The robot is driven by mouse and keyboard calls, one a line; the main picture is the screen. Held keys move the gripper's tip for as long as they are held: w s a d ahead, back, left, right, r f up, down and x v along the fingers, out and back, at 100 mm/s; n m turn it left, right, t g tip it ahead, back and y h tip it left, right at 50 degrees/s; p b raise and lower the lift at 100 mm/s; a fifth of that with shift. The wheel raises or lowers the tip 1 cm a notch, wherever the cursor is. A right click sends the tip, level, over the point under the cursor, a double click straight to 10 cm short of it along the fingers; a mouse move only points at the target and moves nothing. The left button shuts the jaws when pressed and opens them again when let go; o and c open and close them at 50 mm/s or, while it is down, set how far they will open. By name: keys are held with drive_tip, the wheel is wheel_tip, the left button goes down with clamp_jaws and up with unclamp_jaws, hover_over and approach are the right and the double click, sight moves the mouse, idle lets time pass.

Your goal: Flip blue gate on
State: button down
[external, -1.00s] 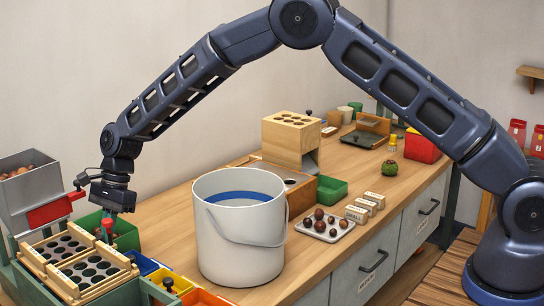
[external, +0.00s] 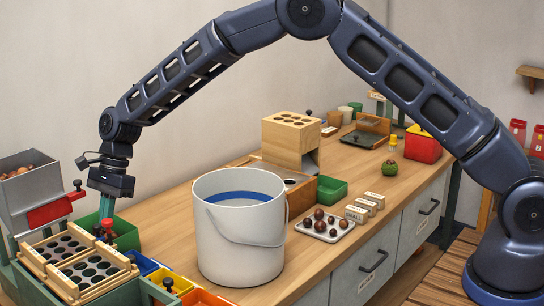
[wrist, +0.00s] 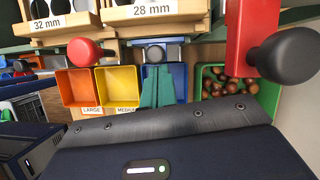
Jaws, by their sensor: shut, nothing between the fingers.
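My gripper (external: 106,208) is shut and empty. It points down over the left end of the bench, and its teal fingers show in the wrist view (wrist: 157,86) in front of the blue bin (wrist: 179,78). A red knob (external: 107,225) is close by the fingertips in the external view. I cannot tell whether they touch. A red knob (wrist: 85,51) also shows in the wrist view, left of the fingers. A small blue-grey rounded shape (wrist: 155,53) shows at the finger ends. I cannot make out a separate blue gate plate.
Orange (wrist: 78,88) and yellow (wrist: 117,87) bins stand left of the blue one. A green bin (wrist: 205,83) holds chestnuts. A red plate with a black knob (wrist: 284,56) is close on the right. Wooden sieve trays (external: 75,285) and a white bucket (external: 240,235) stand nearby.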

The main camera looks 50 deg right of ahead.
drive_tip(key=d+f, duration=0.3)
drive_tip(key=v, duration=1)
drive_tip(key=a+f, duration=0.7)
drive_tip(key=shift+s, duration=0.35)
